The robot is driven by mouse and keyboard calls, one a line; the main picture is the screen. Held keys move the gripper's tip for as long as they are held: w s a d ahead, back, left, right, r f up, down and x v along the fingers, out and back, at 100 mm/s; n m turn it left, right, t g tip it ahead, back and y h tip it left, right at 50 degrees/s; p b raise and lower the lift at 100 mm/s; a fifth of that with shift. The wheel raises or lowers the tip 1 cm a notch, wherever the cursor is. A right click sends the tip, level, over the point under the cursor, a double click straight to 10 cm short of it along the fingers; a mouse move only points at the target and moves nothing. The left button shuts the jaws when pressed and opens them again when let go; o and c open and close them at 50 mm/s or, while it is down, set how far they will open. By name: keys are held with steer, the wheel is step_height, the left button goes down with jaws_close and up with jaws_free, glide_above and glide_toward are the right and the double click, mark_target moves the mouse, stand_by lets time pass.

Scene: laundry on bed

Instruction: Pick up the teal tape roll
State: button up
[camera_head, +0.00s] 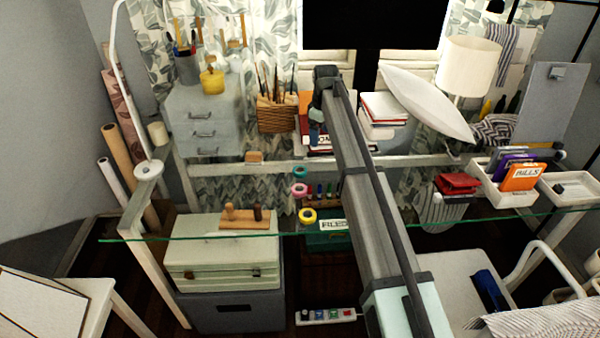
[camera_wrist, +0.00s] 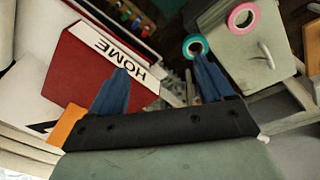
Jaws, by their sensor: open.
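The teal tape roll (camera_head: 299,167) is a small ring near the middle of the head view, above a pink ring and a yellow ring. In the wrist view the teal tape roll (camera_wrist: 187,43) is at upper centre, beside the tip of my right-hand blue finger, which partly overlaps it. I cannot tell whether they touch. My gripper (camera_wrist: 162,63) is open, with nothing seen held between its two fingers. In the head view my gripper (camera_head: 318,132) is beyond the shelf edge, above and right of the roll.
A red binder marked HOME (camera_wrist: 80,70) lies close to my left-hand finger. The pink tape roll (camera_wrist: 233,18) is right of the teal one. In the head view, the yellow tape roll (camera_head: 307,222) and a wooden pencil holder (camera_head: 276,118) are nearby. A glass edge (camera_head: 200,238) crosses the front.

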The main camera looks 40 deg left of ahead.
steer(key=n+g+h, duration=0.1)
steer(key=n, duration=0.1)
glide_above(300, 166)
steer(key=s+d, duration=0.1)
steer(key=s, duration=0.1)
steer(key=f, duration=1.3)
steer(key=shift+w+d+f, duration=0.1)
steer(key=shift+w, duration=0.15)
steer(key=shift+c, duration=0.3)
steer(key=c, duration=1.1)
